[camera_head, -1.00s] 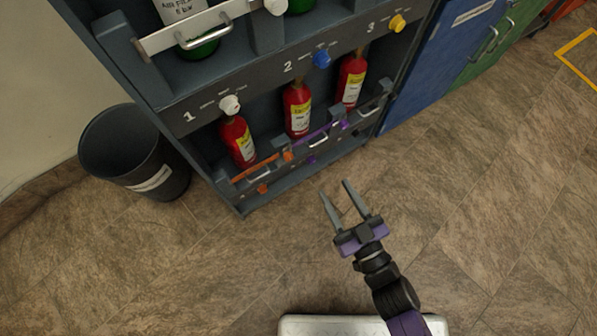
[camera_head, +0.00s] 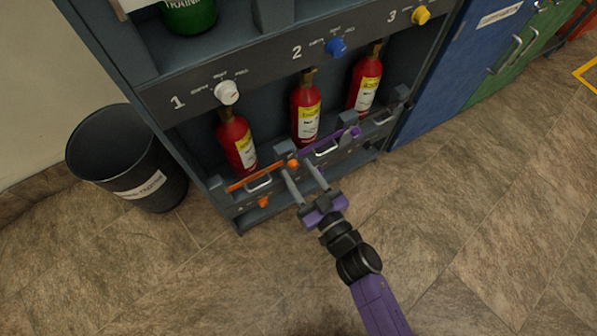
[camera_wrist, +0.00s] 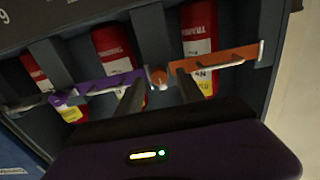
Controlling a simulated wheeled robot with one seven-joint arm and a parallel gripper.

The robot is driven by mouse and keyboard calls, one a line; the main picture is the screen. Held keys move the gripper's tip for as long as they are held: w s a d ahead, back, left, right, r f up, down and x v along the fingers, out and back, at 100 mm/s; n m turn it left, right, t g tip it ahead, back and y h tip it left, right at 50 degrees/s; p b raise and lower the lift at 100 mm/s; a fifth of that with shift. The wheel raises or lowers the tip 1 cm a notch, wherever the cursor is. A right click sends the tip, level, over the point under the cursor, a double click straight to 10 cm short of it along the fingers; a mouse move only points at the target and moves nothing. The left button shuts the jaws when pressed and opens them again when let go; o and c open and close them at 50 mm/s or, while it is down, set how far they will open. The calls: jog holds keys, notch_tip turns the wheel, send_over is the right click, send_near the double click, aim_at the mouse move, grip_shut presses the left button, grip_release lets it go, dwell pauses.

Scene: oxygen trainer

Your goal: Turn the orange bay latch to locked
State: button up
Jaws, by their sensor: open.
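The orange bay latch (camera_head: 293,163) is a small round orange knob at the right end of the orange bar (camera_head: 243,183) across bay 1. In the wrist view the latch (camera_wrist: 157,77) shows between my two fingertips, with the orange bar (camera_wrist: 236,56) to its right. My gripper (camera_head: 297,167) is open and empty, its fingers pointing at the latch from the front. I cannot tell whether the fingertips touch it. A second small orange piece (camera_head: 264,202) sits lower, under the bar.
Red cylinders (camera_head: 236,145) stand in the lower bays behind the bars. A purple bar (camera_head: 330,143) crosses the adjoining bay to the right. White (camera_head: 226,93), blue (camera_head: 337,47) and yellow knobs sit above. A dark bin (camera_head: 125,160) stands left. The floor in front is clear.

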jog(key=shift+w+a, duration=0.2)
jog(key=shift+w, duration=0.1)
grip_shut()
